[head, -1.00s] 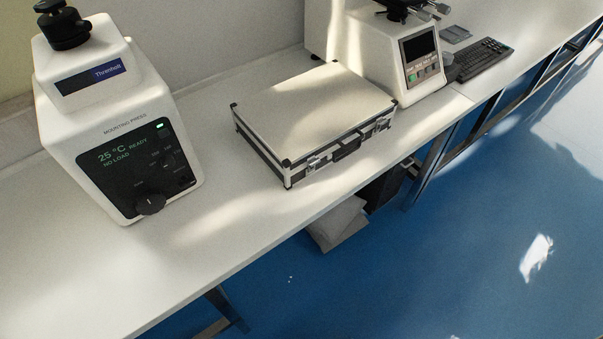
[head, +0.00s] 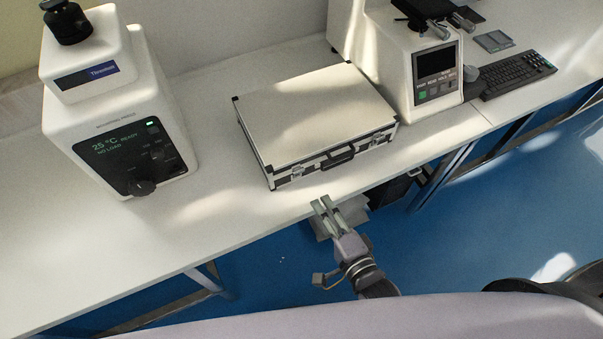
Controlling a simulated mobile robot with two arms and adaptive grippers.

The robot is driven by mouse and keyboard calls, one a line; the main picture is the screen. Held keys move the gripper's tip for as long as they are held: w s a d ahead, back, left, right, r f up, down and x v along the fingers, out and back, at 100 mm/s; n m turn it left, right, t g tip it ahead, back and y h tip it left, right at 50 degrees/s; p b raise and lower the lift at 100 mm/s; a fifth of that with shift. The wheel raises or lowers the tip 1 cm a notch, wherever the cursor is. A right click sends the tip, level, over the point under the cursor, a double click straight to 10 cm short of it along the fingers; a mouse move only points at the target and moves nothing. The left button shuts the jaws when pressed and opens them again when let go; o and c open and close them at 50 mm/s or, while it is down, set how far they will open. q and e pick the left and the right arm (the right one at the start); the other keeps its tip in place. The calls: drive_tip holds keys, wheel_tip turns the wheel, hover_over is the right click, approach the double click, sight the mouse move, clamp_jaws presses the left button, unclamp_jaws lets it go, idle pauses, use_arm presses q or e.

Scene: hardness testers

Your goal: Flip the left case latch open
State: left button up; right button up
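A closed silver case (head: 315,110) with dark edging lies flat on the white bench. Its front side faces the bench edge and carries a dark handle (head: 338,157) between two metal latches. The left latch (head: 297,172) is near the front left corner; it is too small to tell its exact position. The right latch (head: 379,140) is near the other end. My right gripper (head: 321,203) is in front of the case, near the bench's front edge, below and right of the left latch. Its two fingers stand a little apart, with nothing between them. My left gripper is not in view.
A white mounting press (head: 115,120) stands left of the case. A hardness tester (head: 425,75) stands close by on the right, with a keyboard (head: 517,75) beyond it.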

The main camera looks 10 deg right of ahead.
drive_tip(key=p+x, duration=0.1)
drive_tip(key=x, duration=1.1)
drive_tip(key=shift+w+f, duration=0.1)
drive_tip(key=shift+w, duration=0.2)
drive_tip(key=shift+c, duration=0.5)
clamp_jaws()
